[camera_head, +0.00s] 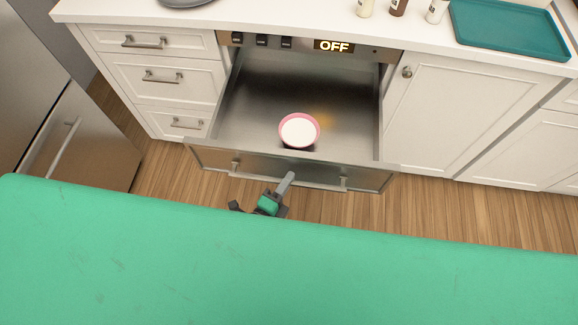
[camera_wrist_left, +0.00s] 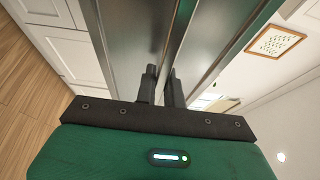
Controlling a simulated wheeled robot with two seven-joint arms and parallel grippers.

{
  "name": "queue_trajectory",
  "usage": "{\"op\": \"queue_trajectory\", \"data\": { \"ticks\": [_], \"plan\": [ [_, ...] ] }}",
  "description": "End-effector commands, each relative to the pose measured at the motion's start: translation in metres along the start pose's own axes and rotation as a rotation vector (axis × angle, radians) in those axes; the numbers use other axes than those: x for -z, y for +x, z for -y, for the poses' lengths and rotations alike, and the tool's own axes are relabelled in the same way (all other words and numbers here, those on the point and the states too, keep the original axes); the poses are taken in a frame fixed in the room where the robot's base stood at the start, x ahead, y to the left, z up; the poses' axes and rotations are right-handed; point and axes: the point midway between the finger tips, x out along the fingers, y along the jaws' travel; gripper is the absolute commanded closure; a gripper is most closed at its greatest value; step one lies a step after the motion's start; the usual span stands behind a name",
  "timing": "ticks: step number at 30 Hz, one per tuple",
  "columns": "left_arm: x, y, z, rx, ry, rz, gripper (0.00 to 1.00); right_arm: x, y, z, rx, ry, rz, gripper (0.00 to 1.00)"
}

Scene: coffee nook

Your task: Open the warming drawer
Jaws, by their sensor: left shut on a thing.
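The warming drawer (camera_head: 232,118) is pulled far out from under the control panel in the head view, and its steel interior shows. A pink-rimmed bowl with a white inside (camera_head: 299,131) stands in it, near the front. The drawer's bar handle (camera_head: 315,185) runs along the lower front. My left gripper (camera_head: 287,181) is at the handle and shut on it. In the left wrist view my two dark fingers (camera_wrist_left: 161,84) are close together on the bar, in front of the steel drawer front (camera_wrist_left: 133,35). My right gripper is not in view.
The control panel (camera_head: 300,43) reads OFF. White drawers (camera_head: 165,78) stand to the left and a white cabinet door (camera_head: 460,105) to the right. A teal tray (camera_head: 505,35) and several bottles stand on the counter. Wood floor (camera_head: 420,210) shows in front.

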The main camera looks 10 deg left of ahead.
Motion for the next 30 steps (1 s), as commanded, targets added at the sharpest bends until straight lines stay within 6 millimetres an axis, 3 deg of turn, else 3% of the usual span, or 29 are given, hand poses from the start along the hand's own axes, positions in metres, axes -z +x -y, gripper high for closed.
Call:
{"op": "queue_trajectory", "data": {
  "ticks": [3,9,24,25,28,30],
  "plan": [
    [0.007,-0.018,0.0,-0.003,-0.001,0.002,1.0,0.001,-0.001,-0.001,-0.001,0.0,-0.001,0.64],
    [0.014,-0.035,0.0,-0.002,0.001,0.001,1.0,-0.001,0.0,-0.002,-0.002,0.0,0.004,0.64],
    [0.016,-0.041,-0.001,-0.002,0.001,0.001,1.0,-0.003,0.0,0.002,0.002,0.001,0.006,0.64],
    [0.016,-0.041,-0.001,-0.002,0.0,0.001,0.88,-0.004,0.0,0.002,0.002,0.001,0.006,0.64],
    [0.016,-0.041,-0.001,-0.001,0.0,0.001,0.69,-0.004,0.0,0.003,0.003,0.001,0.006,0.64],
    [0.017,-0.041,0.0,-0.001,0.0,0.001,0.68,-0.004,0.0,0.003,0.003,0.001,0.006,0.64]
  ]
}}
